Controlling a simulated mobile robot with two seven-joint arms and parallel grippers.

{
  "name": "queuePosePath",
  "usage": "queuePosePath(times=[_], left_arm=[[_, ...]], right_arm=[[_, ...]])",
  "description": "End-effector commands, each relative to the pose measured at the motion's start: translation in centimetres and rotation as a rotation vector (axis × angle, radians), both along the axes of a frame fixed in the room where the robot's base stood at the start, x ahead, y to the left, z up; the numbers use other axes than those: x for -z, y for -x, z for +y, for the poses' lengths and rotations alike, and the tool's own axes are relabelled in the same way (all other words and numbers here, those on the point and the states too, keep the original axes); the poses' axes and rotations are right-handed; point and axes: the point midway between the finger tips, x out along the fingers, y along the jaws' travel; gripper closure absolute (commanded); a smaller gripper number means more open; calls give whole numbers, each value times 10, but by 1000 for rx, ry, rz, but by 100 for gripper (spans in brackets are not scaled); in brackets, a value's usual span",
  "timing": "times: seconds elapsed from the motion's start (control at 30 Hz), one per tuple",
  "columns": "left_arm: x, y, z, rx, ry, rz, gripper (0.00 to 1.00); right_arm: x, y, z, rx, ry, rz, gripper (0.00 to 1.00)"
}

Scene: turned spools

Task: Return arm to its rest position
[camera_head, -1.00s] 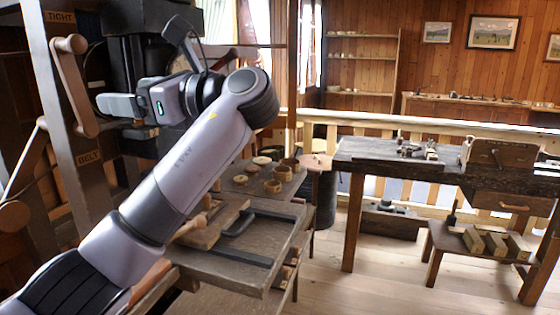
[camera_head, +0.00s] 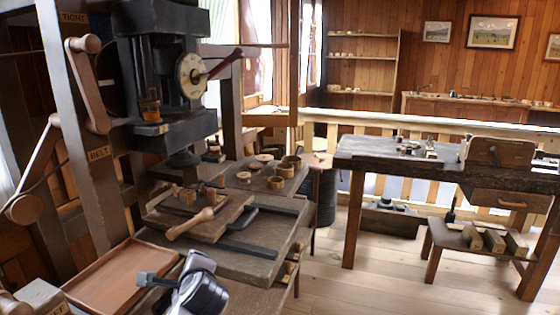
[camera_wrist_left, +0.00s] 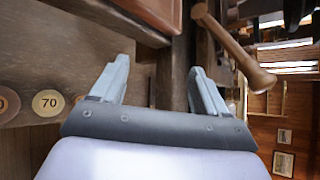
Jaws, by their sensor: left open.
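My left gripper (camera_head: 150,279) is low in the head view, beside the front right edge of a reddish-brown wooden tray (camera_head: 108,282). Only the hand and fingers show there; the rest of the arm is out of the picture. In the left wrist view the gripper (camera_wrist_left: 159,78) has its two grey fingers wide apart with nothing between them. The tray (camera_wrist_left: 158,10) shows at the top of that view. My right gripper is in neither view.
A dark press-like machine (camera_head: 165,75) with a dial and red-handled lever stands behind. Its bench holds a wooden board with spools and a mallet-like handle (camera_head: 190,224), plus turned rings (camera_head: 276,183). A workbench (camera_head: 400,162) stands right. A round "70" tag (camera_wrist_left: 47,103) is near the gripper.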

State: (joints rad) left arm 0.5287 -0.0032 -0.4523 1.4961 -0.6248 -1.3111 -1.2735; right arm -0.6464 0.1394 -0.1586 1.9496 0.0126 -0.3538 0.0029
Motion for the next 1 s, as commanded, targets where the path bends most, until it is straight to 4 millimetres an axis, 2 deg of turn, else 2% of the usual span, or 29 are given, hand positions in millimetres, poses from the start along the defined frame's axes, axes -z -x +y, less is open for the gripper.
queuePosePath(times=[0.03, 0.2, 0.3, 0.5, 0.63, 0.8, 0.9, 1.0], left_arm=[[29, 12, -1, 0, 85, 4, 26], [100, 54, -9, -30, 407, -21, 26], [135, 84, -12, -76, 599, -33, 26], [186, 152, -13, -216, 976, -59, 26], [206, 199, -11, -337, 1213, -83, 26], [217, 255, -4, -507, 1491, -125, 26], [218, 279, 1, -592, 1610, -150, 26], [216, 295, 4, -647, 1690, -168, 26]], right_arm=[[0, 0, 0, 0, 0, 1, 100], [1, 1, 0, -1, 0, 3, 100], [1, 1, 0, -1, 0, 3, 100], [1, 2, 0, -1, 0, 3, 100], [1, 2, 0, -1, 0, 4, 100], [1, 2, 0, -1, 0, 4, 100], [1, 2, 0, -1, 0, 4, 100], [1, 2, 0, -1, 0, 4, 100]])
